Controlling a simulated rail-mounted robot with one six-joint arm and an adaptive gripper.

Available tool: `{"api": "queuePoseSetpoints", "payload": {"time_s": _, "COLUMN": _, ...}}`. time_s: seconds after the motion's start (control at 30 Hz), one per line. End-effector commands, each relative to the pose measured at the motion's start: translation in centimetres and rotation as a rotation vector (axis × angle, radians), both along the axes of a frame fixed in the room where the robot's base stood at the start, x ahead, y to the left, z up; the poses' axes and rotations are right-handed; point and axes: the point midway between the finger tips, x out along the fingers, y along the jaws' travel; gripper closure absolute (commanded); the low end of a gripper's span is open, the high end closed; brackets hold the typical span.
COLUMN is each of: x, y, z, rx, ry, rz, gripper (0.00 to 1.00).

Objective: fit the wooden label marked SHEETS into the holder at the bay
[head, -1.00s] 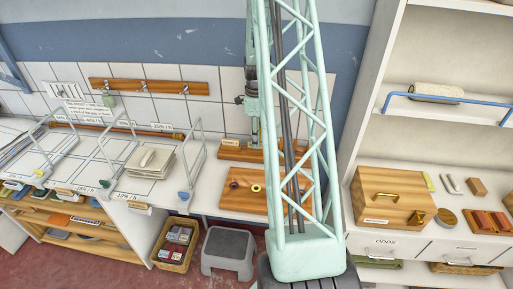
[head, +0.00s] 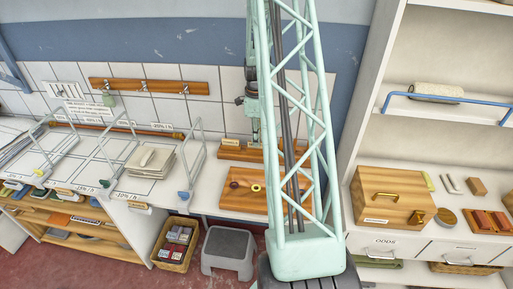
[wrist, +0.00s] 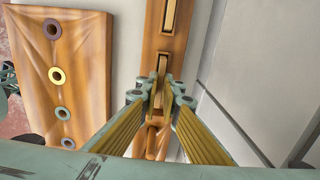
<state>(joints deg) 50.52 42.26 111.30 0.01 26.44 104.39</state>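A wooden rack (head: 228,155) stands against the wall behind the bench, with a small pale label (head: 230,142) upright at its left part; the writing is too small to read. In the wrist view the rack is a long wooden strip (wrist: 179,38) with narrow pale pieces in a row. My gripper (wrist: 163,92) is over this strip, its fingertips close together around the line of the row. Whether a thin label is between them is unclear. In the head view my arm hides part of the rack. I cannot pick out SHEETS or its holder.
A wooden board (head: 240,190) with coloured rings lies in front of the rack. Wire-framed bays (head: 120,160) with a folded stack (head: 150,160) stand left. A grey step stool (head: 228,250) and a basket (head: 175,245) are on the floor. White shelving (head: 365,100) stands right.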

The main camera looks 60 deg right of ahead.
Motion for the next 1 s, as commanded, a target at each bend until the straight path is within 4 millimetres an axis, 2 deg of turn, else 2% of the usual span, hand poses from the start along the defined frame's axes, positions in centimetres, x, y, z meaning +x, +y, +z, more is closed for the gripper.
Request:
{"api": "queuePoseSetpoints", "payload": {"time_s": 0.47, "x": 0.0, "y": 0.0, "z": 0.3, "rx": -0.001, "ry": 0.000, "rz": 0.000, "gripper": 1.00}}
{"api": "queuePoseSetpoints", "payload": {"time_s": 1.0, "x": 0.0, "y": 0.0, "z": 3.4, "rx": 0.000, "ry": 0.000, "rz": 0.000, "gripper": 1.00}}
